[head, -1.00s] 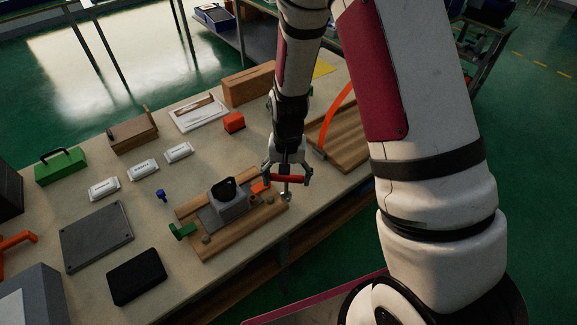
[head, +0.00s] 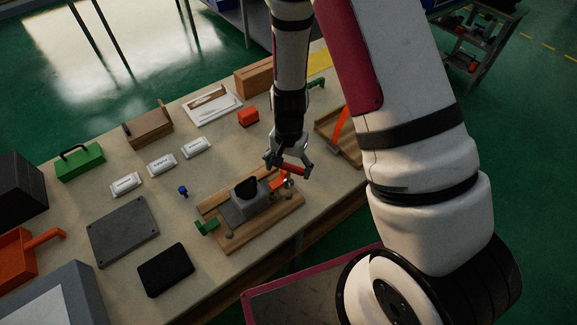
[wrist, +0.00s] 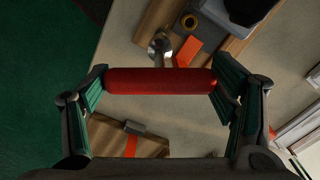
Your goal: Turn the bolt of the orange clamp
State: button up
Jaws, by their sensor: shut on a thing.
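My gripper (head: 289,166) is shut on a red bar handle (wrist: 160,81), which lies crosswise between its fingers. A short metal shaft with a round silver end (wrist: 160,45) comes off the handle, like a T-handled tool. The orange clamp (head: 278,181) is at the right end of a wooden board (head: 262,227), just left of and below my gripper in the head view. Its orange part (wrist: 187,51) shows beside the silver end in the wrist view. I cannot tell whether they touch. The clamp's bolt is not clearly visible.
A grey block (head: 247,203) with a black top and a green clamp (head: 207,228) are on the same board. Another wooden board (head: 335,140) with an orange strip lies behind my gripper. A red-orange block (head: 249,117) and white labelled boxes (head: 162,165) stand farther left.

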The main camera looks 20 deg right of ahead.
aim_at(288, 179)
jog(key=shift+w, duration=0.1)
dwell(0.4)
jog(key=shift+f+b, duration=0.4)
jog(key=shift+f, duration=1.85)
jog(key=shift+f, duration=1.15)
